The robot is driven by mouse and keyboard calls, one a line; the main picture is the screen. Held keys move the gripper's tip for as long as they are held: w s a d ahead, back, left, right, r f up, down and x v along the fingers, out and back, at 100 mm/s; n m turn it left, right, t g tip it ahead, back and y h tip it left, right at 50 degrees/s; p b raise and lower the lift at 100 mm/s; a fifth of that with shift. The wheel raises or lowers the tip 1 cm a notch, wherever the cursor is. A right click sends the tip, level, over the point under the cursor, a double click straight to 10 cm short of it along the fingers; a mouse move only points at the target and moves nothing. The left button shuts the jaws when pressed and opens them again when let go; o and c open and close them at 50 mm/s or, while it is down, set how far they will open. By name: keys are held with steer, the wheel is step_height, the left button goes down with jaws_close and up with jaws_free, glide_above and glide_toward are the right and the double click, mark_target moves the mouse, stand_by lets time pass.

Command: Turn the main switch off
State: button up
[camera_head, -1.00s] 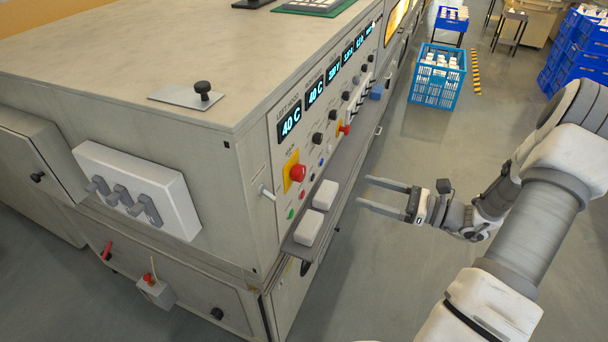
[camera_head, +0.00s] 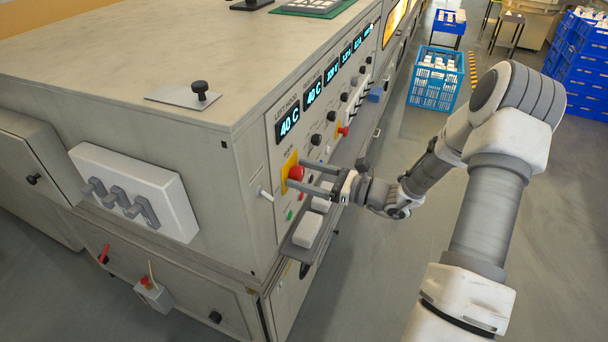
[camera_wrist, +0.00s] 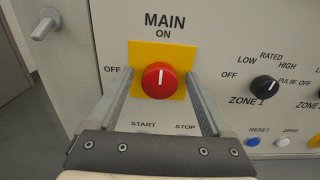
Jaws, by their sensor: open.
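The main switch is a red round knob (camera_wrist: 159,80) on a yellow plate (camera_wrist: 178,50), under the label MAIN, with ON printed above and OFF at its left. Its white pointer line stands upright, toward ON. In the head view the red knob (camera_head: 296,173) is on the machine's front panel at the near end. My gripper (camera_head: 296,174) is open, with its fingers reaching to the panel. In the wrist view my gripper (camera_wrist: 160,85) has one finger on each side of the knob, with gaps between. Whether the fingertips touch the plate I cannot tell.
A lever (camera_wrist: 45,24) sticks out left of the switch. The ZONE 1 knob (camera_wrist: 265,88) is at the right, with blue (camera_wrist: 252,141) and white (camera_wrist: 283,142) buttons below. Below the switch, a ledge (camera_head: 292,247) carries white blocks (camera_head: 308,229).

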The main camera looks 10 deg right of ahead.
jaws_close()
stand_by(0.4)
